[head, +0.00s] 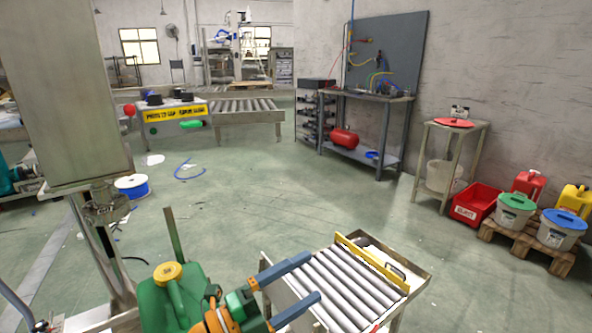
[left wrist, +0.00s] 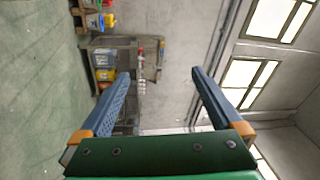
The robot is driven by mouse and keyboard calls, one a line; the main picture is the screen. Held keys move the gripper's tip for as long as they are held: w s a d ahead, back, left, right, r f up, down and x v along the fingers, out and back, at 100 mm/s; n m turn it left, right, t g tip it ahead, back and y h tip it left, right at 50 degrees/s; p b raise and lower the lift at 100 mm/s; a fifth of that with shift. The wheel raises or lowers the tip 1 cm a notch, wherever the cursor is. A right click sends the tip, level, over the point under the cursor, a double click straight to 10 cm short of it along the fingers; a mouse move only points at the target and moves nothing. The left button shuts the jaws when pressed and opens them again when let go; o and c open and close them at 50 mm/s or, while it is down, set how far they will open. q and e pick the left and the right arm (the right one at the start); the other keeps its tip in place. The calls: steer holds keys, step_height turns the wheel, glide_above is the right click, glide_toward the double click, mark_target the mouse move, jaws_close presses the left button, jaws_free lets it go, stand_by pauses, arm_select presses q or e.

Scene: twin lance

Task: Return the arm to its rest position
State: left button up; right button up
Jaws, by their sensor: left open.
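My left gripper (head: 312,277) reaches in from the bottom of the head view, with its two blue fingers spread apart and nothing between them. The fingers appear over or in front of the left side of a roller table (head: 345,285); I cannot tell the height between them. In the left wrist view the same gripper (left wrist: 160,73) shows both fingers wide apart and empty, with the wall and floor tilted sideways behind. My right gripper is not in view.
The roller table has a yellow rail (head: 371,262) at its far side. Farther right are a small stand (head: 452,150), a red bin (head: 475,203) and buckets on a pallet (head: 525,245). A workbench (head: 368,97) stands against the wall.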

arm_select(q)
steer(key=w+a+n+t+y, duration=0.2)
steer(key=a+n+t+y, duration=0.5)
steer(key=n, duration=0.4)
steer(key=s+a+f+n+g+y, duration=0.2)
steer(key=s+a+f+n+y, duration=0.1)
steer(key=a+f+n+y, duration=0.75)
steer(key=s+f+n+g+h, duration=0.1)
steer(key=s+f+n+g, duration=0.1)
steer(key=s+f+g, duration=0.7)
steer(key=s+f+n+g, duration=0.25)
steer(key=s+f, duration=0.35)
steer(key=s, duration=0.7)
step_height(320, 180, down, 15)
steer(key=g, duration=0.2)
steer(key=s+a+f, duration=0.2)
steer(key=s+f, duration=1)
steer(key=s, duration=0.1)
step_height(320, 180, up, 14)
steer(key=p, duration=1.4)
steer(key=shift+s+a+m+g, duration=0.15)
steer(key=shift+s+m+g, duration=0.1)
steer(key=shift+m+g, duration=0.2)
